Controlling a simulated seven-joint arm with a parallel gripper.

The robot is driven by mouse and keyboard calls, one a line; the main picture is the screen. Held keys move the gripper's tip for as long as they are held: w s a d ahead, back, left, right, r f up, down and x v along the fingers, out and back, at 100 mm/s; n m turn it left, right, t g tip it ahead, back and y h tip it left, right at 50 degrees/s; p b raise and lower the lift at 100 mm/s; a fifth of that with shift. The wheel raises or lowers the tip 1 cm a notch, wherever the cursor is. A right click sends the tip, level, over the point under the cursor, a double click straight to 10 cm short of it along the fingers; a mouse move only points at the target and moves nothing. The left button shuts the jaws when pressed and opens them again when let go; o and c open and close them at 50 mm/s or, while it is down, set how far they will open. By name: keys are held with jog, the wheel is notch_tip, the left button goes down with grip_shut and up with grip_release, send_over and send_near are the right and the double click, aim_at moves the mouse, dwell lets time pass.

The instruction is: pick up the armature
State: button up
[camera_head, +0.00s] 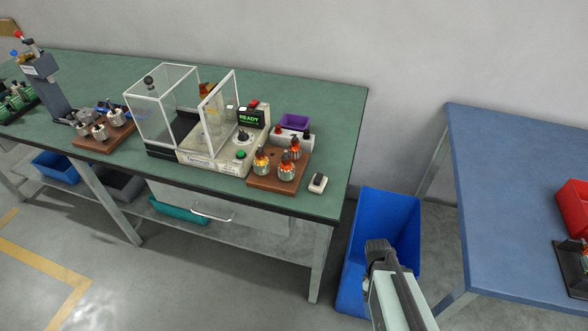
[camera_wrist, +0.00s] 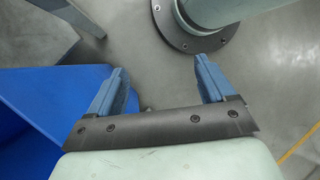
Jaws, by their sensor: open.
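Orange-and-copper wound armatures stand on a brown wooden block (camera_head: 262,183) at the right front of the green bench: one at its left (camera_head: 261,163), one at its front (camera_head: 286,170) and one behind (camera_head: 295,150). Bare silver parts that look like unwound armatures (camera_head: 99,131) sit on another wooden block (camera_head: 92,145) at the left. Which armature is meant cannot be told. My gripper (camera_head: 378,248) is low at the right, in front of the blue bin and away from the bench. In the wrist view its two blue fingers (camera_wrist: 160,66) are apart with nothing between them.
A winding machine (camera_head: 215,160) with a clear guard and a green READY display stands mid-bench. A purple bin (camera_head: 294,122) and a small white-and-black object (camera_head: 317,183) are nearby. A large blue bin (camera_head: 400,215) stands on the floor between the green bench and the blue table (camera_head: 510,180).

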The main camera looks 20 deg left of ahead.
jog(key=w+a+r+t+y, duration=0.1)
jog(key=w+a+r+t, duration=0.15)
jog(key=w+r, duration=0.45)
jog(key=w+a+r+n+t+y, duration=0.1)
jog(key=w+a+r, duration=0.4)
jog(key=w, duration=0.5)
jog(key=w+a+r+t+y, duration=0.1)
jog(key=w+a+r, duration=0.1)
jog(key=w+r, duration=0.55)
jog(key=w+a+r+m+t+y, duration=0.1)
jog(key=w+a+r+t+y, duration=0.1)
jog(key=w+r, duration=0.6)
jog(key=w+a+r+m+t+y, duration=0.1)
jog(key=w+a+r+t+y, duration=0.3)
jog(key=r, duration=0.8)
jog(key=n+g+h, duration=0.6)
jog(key=n, duration=0.1)
send_near(286, 157)
jog(key=shift+w+a+f, duration=0.1)
jog(key=shift+f, duration=2.85)
jog(key=shift+a+f, duration=0.1)
jog(key=shift+f, duration=2.9)
